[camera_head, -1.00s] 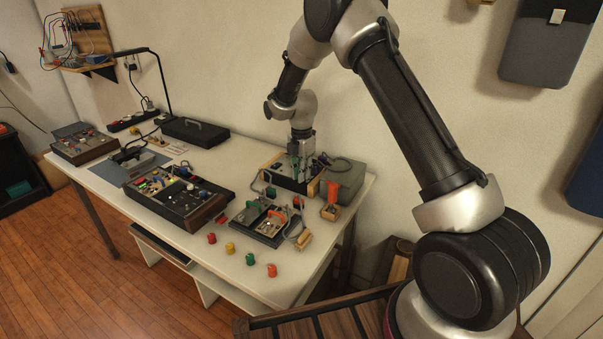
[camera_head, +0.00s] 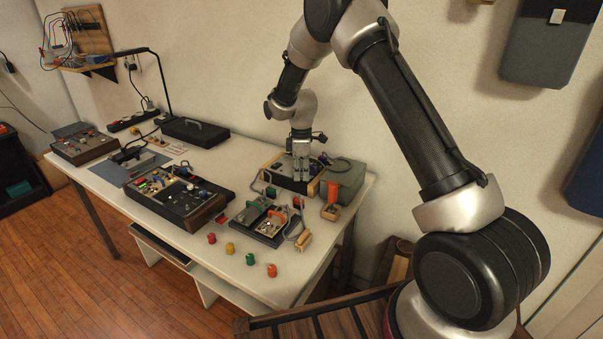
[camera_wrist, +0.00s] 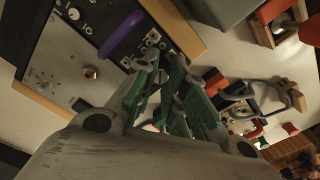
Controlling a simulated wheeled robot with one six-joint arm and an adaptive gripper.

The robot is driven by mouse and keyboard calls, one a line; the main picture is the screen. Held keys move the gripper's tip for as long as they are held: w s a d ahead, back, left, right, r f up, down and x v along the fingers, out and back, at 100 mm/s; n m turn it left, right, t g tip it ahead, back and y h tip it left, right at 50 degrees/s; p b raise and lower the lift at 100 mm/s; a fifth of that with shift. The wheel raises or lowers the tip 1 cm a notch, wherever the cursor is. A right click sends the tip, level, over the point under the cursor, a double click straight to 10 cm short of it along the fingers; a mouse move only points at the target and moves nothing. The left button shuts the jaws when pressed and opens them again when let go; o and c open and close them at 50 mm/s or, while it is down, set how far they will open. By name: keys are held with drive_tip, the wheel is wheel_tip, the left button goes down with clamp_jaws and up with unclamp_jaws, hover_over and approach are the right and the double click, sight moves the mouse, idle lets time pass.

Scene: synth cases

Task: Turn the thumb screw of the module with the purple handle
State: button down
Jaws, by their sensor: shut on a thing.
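The module with the purple handle (camera_wrist: 121,36) shows in the wrist view as a black panel strip with small sockets, beside a wood-edged side of its case. In the head view the case (camera_head: 270,161) stands at the back right of the table, and my arm covers part of it. My gripper (camera_head: 301,180) points down over the case. In the wrist view its green-padded fingers (camera_wrist: 155,57) are drawn together at the panel end near the purple handle, shut on the thumb screw. The fingertips mostly hide the screw, so its turn cannot be read.
A bare metal plate with a round knob (camera_wrist: 91,72) lies beside the module. A grey box (camera_head: 345,176) and an orange-handled piece (camera_head: 331,207) stand right of the case. A tray of modules (camera_head: 262,236) and several coloured caps are in front.

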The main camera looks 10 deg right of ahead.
drive_tip(key=m, duration=0.5)
drive_tip(key=shift+m, duration=0.3)
drive_tip(key=m, duration=1)
drive_tip(key=shift+m, duration=2.6)
drive_tip(key=c, duration=1.4)
unclamp_jaws()
